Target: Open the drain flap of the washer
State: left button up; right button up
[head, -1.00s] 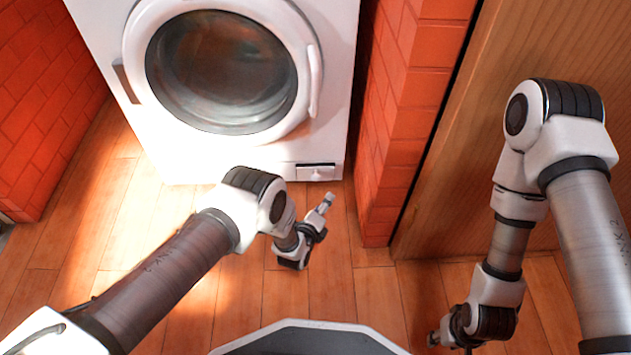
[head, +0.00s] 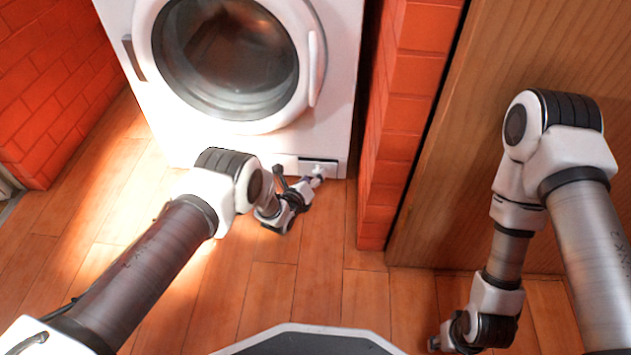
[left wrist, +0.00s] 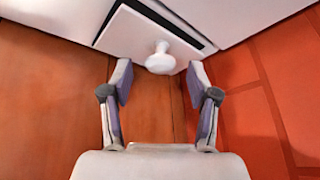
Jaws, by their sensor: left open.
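The washer (head: 205,140) stands at the back with its round glass door shut. Its drain flap (head: 312,168) is a small white panel low on the right of the front. In the left wrist view the flap (left wrist: 128,30) carries a round white knob (left wrist: 160,60), and a dark gap runs along one long edge. My left gripper (head: 314,181) is at the flap. In the left wrist view its open fingers (left wrist: 160,80) stand on either side of the knob, apart from it. My right gripper (head: 440,341) hangs low at the right; its fingers are too small to read.
A red brick wall (head: 398,120) stands close to the right of the washer, with a wooden panel (head: 500,90) beside it. Another brick wall (head: 55,90) is at the left. The wooden floor (head: 250,290) in front is clear.

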pick_arm(q)
jog(key=shift+w+d+f+b, duration=0.3)
jog(key=shift+w+f, duration=0.15)
jog(key=shift+w, duration=0.2)
jog(key=shift+w+r, duration=0.15)
jog(key=shift+w, duration=0.2)
grip_shut()
jog(key=shift+s+f+t, duration=0.45)
jog(key=shift+s+t, duration=0.05)
jog(key=shift+t, duration=0.3)
jog(key=shift+s+f+m+t+h, duration=0.5)
jog(key=shift+f+m+t, duration=0.1)
jog(key=shift+t, duration=0.6)
grip_release()
